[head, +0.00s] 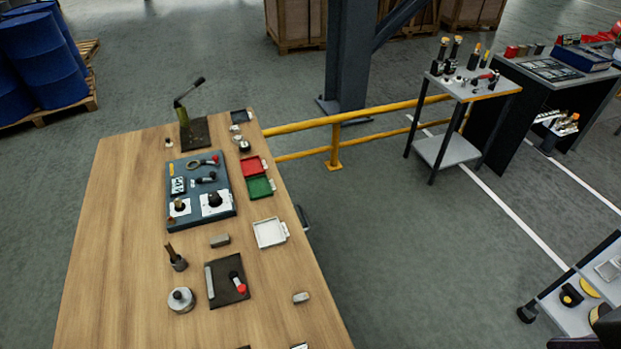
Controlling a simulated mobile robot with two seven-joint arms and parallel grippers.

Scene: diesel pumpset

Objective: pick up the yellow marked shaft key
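A wooden workbench (115,255) bears a blue-grey board (226,204) with several small parts on it. A small yellow-orange piece (171,169) lies at the board's upper left corner. It is too small to tell whether this is the yellow marked shaft key. A plain grey block (220,241) lies below the board, and another small grey block (301,297) lies near the bench's right edge. I see no clear yellow mark on either block. Neither of my grippers is in view.
Red (251,167), green (260,187) and white (270,233) trays line the bench's right side. A dark mat (217,300) and a round metal part (181,300) are nearer. A yellow rail (365,115) stands beyond the bench. The bench's left side is clear.

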